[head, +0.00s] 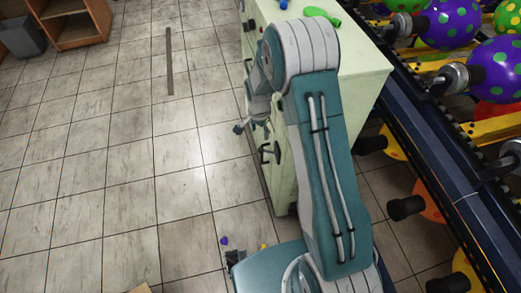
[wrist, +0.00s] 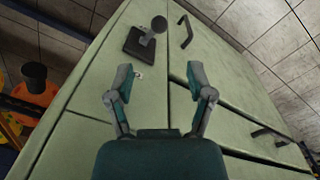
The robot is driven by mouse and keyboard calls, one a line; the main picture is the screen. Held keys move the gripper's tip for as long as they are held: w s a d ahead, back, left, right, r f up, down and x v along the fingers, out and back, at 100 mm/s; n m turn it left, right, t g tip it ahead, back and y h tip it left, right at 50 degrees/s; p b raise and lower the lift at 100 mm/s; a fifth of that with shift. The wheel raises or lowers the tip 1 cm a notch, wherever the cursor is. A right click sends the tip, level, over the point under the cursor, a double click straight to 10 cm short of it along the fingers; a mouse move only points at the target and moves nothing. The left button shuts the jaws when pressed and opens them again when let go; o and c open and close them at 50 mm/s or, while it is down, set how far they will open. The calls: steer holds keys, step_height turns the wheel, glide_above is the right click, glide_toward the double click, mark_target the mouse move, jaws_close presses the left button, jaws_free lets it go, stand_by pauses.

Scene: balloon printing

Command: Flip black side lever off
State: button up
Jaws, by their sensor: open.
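In the wrist view a black lever (wrist: 154,29) with a round grip stands on a square black plate on the pale green cabinet face (wrist: 75,150). My gripper (wrist: 161,80) is open, with its two fingers spread and nothing between them. The lever is beyond the fingertips, near the top of the picture and slightly left of the middle of the gap, apart from both fingers. In the head view my gripper (head: 251,122) is beside the left side of the cabinet (head: 355,62), partly hidden by my arm. I cannot clearly make out the lever there.
Black drawer handles (wrist: 186,31) stick out beside the lever and at right. A balloon rack (head: 445,150) stands at right. Tiled floor (head: 120,150) at left is mostly clear.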

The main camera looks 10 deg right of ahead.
mark_target(261, 149)
step_height(261, 149, down, 12)
steer(key=shift+s+d+r, duration=0.1)
steer(key=shift+r, duration=0.1)
stand_by(0.4)
